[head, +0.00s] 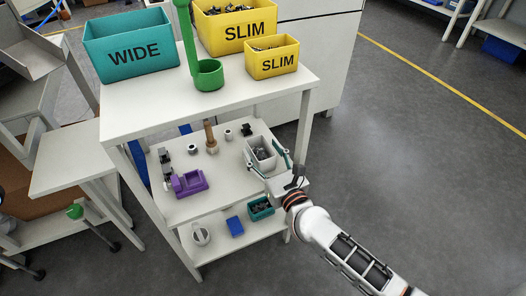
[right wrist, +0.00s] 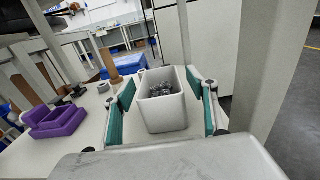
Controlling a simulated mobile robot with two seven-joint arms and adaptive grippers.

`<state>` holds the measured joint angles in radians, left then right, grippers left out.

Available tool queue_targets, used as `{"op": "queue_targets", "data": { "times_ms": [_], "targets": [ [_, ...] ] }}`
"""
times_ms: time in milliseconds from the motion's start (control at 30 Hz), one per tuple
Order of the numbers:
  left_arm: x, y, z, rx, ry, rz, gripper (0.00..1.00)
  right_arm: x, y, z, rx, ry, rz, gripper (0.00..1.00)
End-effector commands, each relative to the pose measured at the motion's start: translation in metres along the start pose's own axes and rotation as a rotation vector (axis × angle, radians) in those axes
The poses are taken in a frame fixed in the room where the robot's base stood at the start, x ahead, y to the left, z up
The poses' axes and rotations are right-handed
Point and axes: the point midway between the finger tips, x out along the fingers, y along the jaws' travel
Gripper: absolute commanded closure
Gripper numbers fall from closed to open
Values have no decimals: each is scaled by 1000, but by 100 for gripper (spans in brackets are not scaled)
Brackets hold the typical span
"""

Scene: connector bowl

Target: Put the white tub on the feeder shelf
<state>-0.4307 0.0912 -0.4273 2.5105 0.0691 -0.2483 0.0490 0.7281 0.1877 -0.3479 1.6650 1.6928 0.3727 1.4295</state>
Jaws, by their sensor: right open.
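The white tub (head: 262,148) stands upright on the middle shelf (head: 225,180) of the white rack, near its right end, with small dark metal parts inside. My right gripper (head: 267,160) is open around it. In the right wrist view, the tub (right wrist: 165,116) sits between the two teal finger pads (right wrist: 164,110), with a visible gap on each side. My left gripper is not in view. I cannot tell which surface is the feeder shelf.
The middle shelf also bears a purple holder (head: 188,183), a brown wooden peg (head: 211,138) and small fittings. The top bears a teal WIDE bin (head: 130,50), yellow SLIM bins (head: 272,62) and a green cup (head: 208,76). The rack's right front leg (right wrist: 262,70) stands close to my right gripper.

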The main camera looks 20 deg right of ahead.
Motion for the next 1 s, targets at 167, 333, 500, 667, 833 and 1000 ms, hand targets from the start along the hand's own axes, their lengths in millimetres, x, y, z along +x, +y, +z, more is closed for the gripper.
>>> {"op": "queue_targets", "data": {
  "times_ms": [167,333,500,667,833,1000],
  "targets": [
    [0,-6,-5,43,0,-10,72,-13,0,4,0,0,0,42],
    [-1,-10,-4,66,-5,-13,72,-48,0,2,1,2,0,42],
    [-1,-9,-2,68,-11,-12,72,-83,0,2,1,3,1,42],
    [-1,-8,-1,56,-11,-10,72,-107,0,2,-1,2,1,42],
    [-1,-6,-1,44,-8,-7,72,-118,0,3,-1,0,0,42],
    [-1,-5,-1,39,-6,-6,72,-120,0,4,0,-1,0,42]
  ]
}}
